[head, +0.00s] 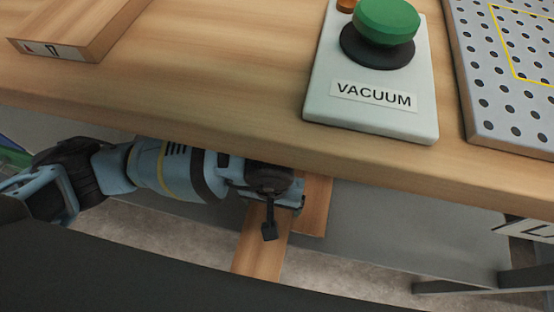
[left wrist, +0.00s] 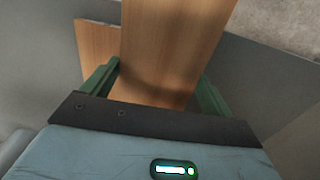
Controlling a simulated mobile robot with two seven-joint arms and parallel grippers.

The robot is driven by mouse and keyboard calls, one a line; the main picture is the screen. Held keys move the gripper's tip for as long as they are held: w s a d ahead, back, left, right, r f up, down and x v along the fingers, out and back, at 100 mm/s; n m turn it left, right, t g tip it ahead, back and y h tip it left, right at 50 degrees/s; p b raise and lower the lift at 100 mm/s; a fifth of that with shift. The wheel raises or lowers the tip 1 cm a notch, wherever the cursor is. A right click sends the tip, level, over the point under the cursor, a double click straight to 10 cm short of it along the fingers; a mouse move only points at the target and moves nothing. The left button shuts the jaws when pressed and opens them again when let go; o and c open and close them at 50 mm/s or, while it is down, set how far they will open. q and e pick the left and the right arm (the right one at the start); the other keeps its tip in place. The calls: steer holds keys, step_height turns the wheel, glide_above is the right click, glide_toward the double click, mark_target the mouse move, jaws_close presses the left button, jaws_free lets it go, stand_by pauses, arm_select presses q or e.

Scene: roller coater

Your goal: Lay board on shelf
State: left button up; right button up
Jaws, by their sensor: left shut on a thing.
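A wooden board (head: 262,252) is below the front edge of the worktop in the head view. My left gripper (head: 270,200) is shut on it. In the left wrist view the board (left wrist: 170,45) runs up between the two green fingers of the gripper (left wrist: 156,82). A second wooden piece (head: 316,205) shows just right of the gripper, and behind the held board in the wrist view (left wrist: 97,42). A flat grey shelf (head: 395,235) lies under the worktop. I cannot tell whether the held board touches it. My right gripper is not in view.
The wooden worktop (head: 200,85) overhangs my left arm. On it stand a vacuum box (head: 325,115) with a green button, a perforated metal plate (head: 500,110) and a labelled wooden block (head: 85,25). Grey frame bars (head: 470,287) show at lower right.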

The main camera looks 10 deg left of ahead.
arm_select(q)
steer(key=shift+r, duration=0.1)
steer(key=w+a, duration=0.1)
steer(key=w+a+b, duration=0.1)
steer(key=w, duration=0.1)
steer(key=w+a+f, duration=0.1)
steer(key=w+a, duration=0.2)
steer(key=w, duration=0.1)
steer(key=w+a+b, duration=0.1)
steer(key=w+a, duration=0.1)
steer(key=w+a+b, duration=0.1)
steer(key=w+a, duration=0.1)
steer(key=shift+w+a+f, duration=0.1)
steer(key=shift+w+f, duration=0.2)
steer(key=shift+w+a, duration=0.25)
steer(key=shift+w, duration=0.05)
steer(key=shift+w+a, duration=0.1)
step_height(320, 180, down, 3)
steer(key=shift+f+b, duration=0.1)
steer(key=shift+b, duration=0.7)
steer(key=shift+f, duration=0.2)
steer(key=shift+r, duration=0.1)
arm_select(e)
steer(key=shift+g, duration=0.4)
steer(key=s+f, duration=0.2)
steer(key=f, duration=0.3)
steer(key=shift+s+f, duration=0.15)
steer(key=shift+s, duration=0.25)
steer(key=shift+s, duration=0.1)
